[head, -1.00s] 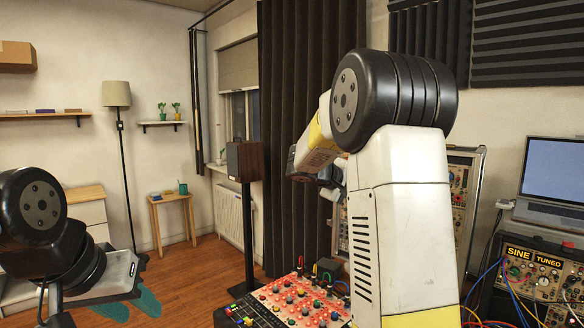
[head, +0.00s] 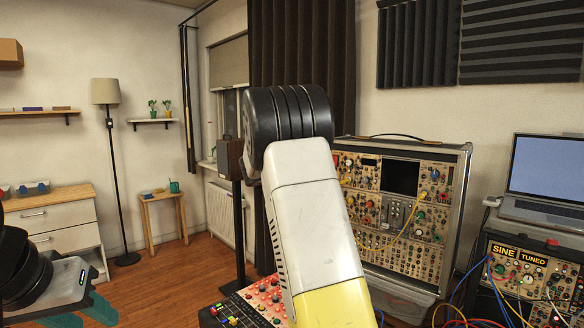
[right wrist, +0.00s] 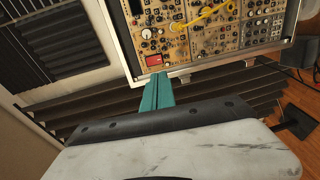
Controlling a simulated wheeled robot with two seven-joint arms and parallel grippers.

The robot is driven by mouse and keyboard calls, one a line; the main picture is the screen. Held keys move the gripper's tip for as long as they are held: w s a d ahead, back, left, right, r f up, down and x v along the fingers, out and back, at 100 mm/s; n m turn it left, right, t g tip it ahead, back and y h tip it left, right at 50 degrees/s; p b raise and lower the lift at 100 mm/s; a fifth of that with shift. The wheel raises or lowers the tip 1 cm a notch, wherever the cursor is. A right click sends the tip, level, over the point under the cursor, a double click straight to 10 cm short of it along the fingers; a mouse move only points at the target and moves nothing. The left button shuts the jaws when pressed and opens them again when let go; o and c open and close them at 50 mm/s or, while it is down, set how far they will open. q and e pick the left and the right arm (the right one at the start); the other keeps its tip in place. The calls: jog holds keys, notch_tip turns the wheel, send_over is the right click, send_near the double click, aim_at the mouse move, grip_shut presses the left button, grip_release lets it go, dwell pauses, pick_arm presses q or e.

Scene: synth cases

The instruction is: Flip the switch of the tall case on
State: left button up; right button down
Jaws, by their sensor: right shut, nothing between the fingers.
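The tall case (head: 464,190) stands at the right behind my right arm in the head view, its panel full of knobs and a yellow cable. The right wrist view shows one corner of its frame (right wrist: 210,66), with a red rocker switch (right wrist: 154,60) just inside. My right gripper (right wrist: 155,76) is shut and empty; its teal fingertips are at that frame edge, close beside the switch. I cannot tell whether they touch or which way the switch is set. In the head view my right arm hides its gripper. My left gripper (head: 84,317) is low at the left, its teal fingers apart.
A "SINE TUNED" case (head: 519,254), loose cables and a laptop (head: 545,170) stand at the right. A speaker on a stand (head: 231,160) is left of the arm. The floor at the left is open.

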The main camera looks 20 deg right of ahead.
jog(key=x, duration=1.1)
jog(key=shift+d, duration=0.1)
jog(key=shift+w+d+f, duration=0.1)
jog(key=shift+w+d, duration=0.05)
